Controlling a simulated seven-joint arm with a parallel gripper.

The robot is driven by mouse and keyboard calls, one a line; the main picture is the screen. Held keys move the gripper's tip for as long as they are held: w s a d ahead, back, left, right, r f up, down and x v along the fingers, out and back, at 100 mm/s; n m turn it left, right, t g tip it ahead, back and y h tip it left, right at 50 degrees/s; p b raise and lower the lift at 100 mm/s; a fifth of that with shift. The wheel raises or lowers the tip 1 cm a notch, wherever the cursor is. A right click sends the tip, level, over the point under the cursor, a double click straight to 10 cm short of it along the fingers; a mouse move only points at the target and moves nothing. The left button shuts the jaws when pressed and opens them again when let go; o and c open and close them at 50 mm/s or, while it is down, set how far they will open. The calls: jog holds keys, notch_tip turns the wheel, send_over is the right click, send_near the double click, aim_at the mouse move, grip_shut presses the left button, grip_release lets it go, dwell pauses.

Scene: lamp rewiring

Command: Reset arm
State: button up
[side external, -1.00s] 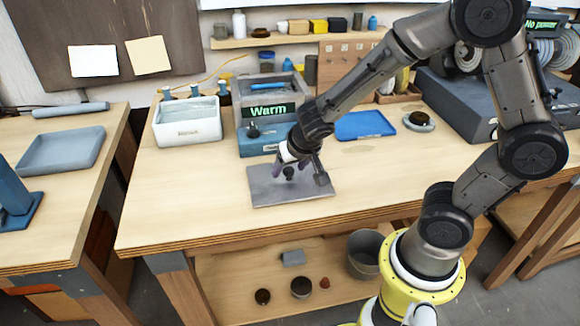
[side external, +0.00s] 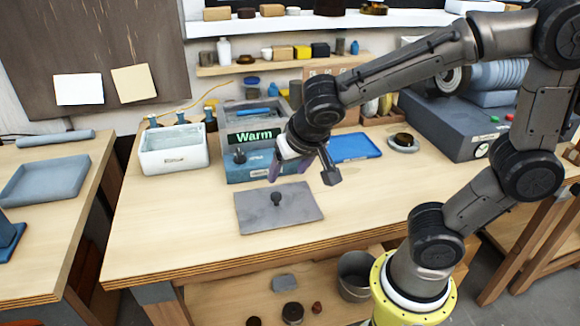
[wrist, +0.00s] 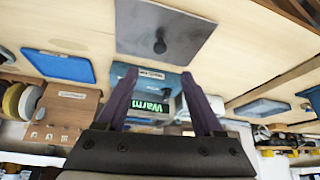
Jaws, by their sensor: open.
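My gripper (side external: 290,168) is open and empty, raised above the bench behind a grey mat. In the wrist view its two purple fingers (wrist: 162,105) are spread apart with nothing between them. The grey mat (side external: 300,215) lies flat on the bench. A small dark knob-like piece (side external: 277,198) stands upright near the mat's middle, apart from the fingers. The mat (wrist: 190,35) and the dark piece (wrist: 160,46) also show in the wrist view.
Behind the mat stands a blue unit reading "Warm" (side external: 252,136), beside a white bin (side external: 174,160). A blue tray (side external: 350,148) and a dark round part on a pale disc (side external: 403,142) lie to the right, near a large grey machine (side external: 450,125). The front bench is clear.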

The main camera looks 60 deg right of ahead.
jog(key=s+d+r+m, duration=0.2)
jog(key=s+d+r, duration=0.2)
jog(key=s+r, duration=0.1)
jog(key=s+a+f+n+y, duration=0.1)
jog(key=s+a+n+y, duration=0.2)
jog(key=s+n, duration=0.4)
jog(key=shift+s+a+f+n+t, duration=0.2)
jog(key=shift+s+a+n+t, duration=0.2)
jog(key=shift+n, duration=0.5)
